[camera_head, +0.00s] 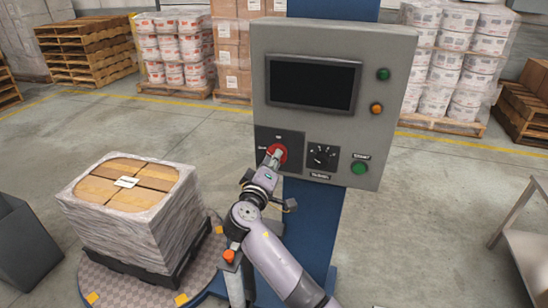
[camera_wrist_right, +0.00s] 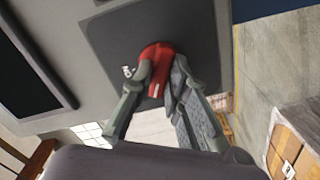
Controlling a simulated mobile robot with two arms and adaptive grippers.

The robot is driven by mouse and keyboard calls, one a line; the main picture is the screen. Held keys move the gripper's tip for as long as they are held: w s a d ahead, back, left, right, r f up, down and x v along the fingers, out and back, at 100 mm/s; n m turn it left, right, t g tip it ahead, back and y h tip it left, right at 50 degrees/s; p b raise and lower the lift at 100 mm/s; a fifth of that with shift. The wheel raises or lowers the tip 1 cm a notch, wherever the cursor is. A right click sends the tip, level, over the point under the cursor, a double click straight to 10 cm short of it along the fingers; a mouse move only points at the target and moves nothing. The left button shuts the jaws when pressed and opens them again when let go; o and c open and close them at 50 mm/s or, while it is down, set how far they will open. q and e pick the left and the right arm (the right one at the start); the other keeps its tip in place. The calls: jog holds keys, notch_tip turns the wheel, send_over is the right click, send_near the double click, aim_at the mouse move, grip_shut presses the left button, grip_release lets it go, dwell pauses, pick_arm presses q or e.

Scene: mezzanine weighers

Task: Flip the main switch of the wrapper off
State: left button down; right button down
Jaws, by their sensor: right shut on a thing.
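The wrapper's grey control panel (camera_head: 334,100) stands upright on a blue column. Its main switch, a red rotary knob (camera_head: 277,153), sits on a dark plate (camera_head: 292,139) at the lower left of the panel. My right gripper (camera_head: 274,158) is at the knob and covers part of it. In the right wrist view the red knob (camera_wrist_right: 157,62) is between the two fingertips (camera_wrist_right: 158,80), which are closed on it. A white mark shows on the plate beside the knob. The left gripper is not in view.
A black selector (camera_head: 321,156), a green button (camera_head: 359,167) and two lamps are on the panel. A wrapped pallet load (camera_head: 135,220) stands on the turntable (camera_head: 112,285) at left. An orange-topped post (camera_head: 229,256) is close to my right arm. A metal table (camera_head: 528,245) is at right.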

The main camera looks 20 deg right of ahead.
jog(key=shift+n+p, duration=1.4)
jog(key=shift+n, duration=1.5)
jog(key=c, duration=1.6)
grip_release()
jog(key=shift+o, duration=0.2)
jog(key=v, duration=1.2)
